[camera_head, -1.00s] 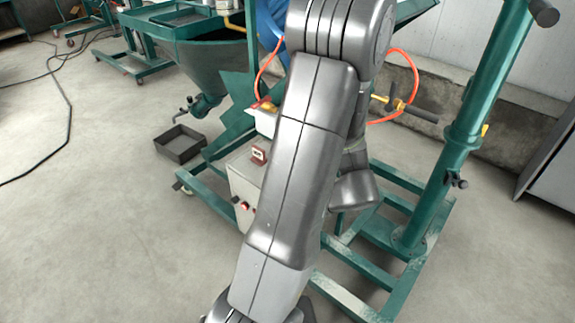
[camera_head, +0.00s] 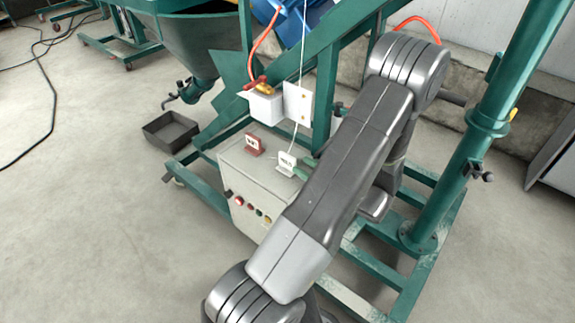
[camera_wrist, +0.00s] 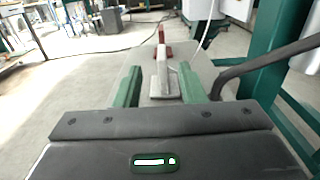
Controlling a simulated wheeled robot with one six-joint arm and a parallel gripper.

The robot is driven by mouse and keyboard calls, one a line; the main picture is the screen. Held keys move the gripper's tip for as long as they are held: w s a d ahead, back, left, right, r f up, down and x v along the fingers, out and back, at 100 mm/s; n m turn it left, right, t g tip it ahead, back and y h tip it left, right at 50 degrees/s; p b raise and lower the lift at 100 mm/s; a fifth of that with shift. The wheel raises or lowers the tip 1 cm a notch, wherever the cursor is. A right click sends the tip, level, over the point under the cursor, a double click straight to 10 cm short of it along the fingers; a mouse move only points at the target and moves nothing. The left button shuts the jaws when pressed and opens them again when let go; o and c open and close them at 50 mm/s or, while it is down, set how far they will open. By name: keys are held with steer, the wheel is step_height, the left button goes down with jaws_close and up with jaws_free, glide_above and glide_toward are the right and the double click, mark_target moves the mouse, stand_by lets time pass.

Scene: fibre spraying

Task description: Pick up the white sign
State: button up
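The white sign (camera_head: 286,163), a small upright plate on a foot, stands on the grey control box (camera_head: 238,170). In the wrist view the white sign (camera_wrist: 161,76) is nearly edge-on between my two green fingers, with a gap on each side. My gripper (camera_wrist: 158,70) is open and empty. In the head view my gripper (camera_head: 303,168) is close to the right of the sign, partly hidden by my arm. Whether the fingertips reach around the sign is hard to tell.
A red sign (camera_head: 254,145) stands behind and left of the white one; it also shows in the wrist view (camera_wrist: 162,37). A white box with a valve (camera_head: 265,105) and green frame beams (camera_head: 325,95) rise close behind. A thin pale cable (camera_head: 300,75) hangs near the sign.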

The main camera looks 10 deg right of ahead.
mark_target(287, 155)
steer(key=b+x, duration=0.1)
steer(key=x, duration=0.6)
steer(key=shift+w+r, duration=0.1)
steer(key=shift+w, duration=0.15)
jaws_close()
